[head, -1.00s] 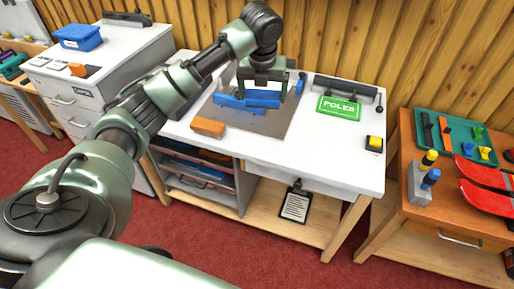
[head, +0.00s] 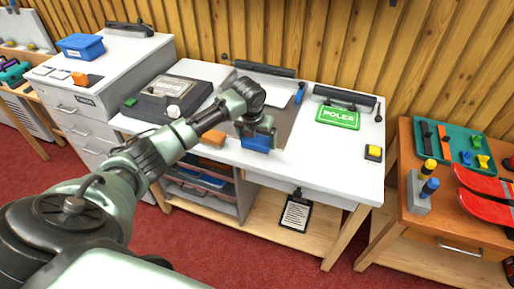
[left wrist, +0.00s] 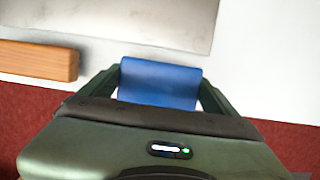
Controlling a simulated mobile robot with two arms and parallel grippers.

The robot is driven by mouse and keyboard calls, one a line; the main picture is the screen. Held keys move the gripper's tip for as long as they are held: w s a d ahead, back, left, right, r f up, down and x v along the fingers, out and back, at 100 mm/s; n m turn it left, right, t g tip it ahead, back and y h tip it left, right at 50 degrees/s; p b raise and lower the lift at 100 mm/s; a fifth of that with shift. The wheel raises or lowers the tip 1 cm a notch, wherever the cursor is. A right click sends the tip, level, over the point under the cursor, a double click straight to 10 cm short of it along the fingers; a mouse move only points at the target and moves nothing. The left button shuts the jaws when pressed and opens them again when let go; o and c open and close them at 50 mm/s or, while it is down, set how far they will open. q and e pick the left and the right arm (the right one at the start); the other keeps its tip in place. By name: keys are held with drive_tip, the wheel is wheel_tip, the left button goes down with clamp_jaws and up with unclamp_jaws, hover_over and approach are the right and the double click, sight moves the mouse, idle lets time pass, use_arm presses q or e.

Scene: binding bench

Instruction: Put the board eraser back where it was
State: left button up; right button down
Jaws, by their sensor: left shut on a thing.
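My left gripper (head: 257,130) is shut on a blue block (head: 256,144), which I take to be the board eraser. It is at the front part of the white bench top (head: 322,157), near the front edge. In the left wrist view the blue block (left wrist: 160,84) sits between the two dark green fingers. I cannot tell whether it touches the bench. My right gripper is not in view.
An orange-brown block (head: 213,138) lies left of the gripper. A dark case (head: 165,100) stands at the bench's left. At the back right are a green POLES sign (head: 338,117) and a dark bar (head: 345,96). A yellow-topped block (head: 374,152) sits near the right edge.

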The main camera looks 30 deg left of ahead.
sight(257, 156)
use_arm(q)
drive_tip(key=shift+f, duration=2.4)
drive_tip(key=shift+f, duration=0.1)
drive_tip(key=o, duration=0.9)
drive_tip(key=v, duration=1.2)
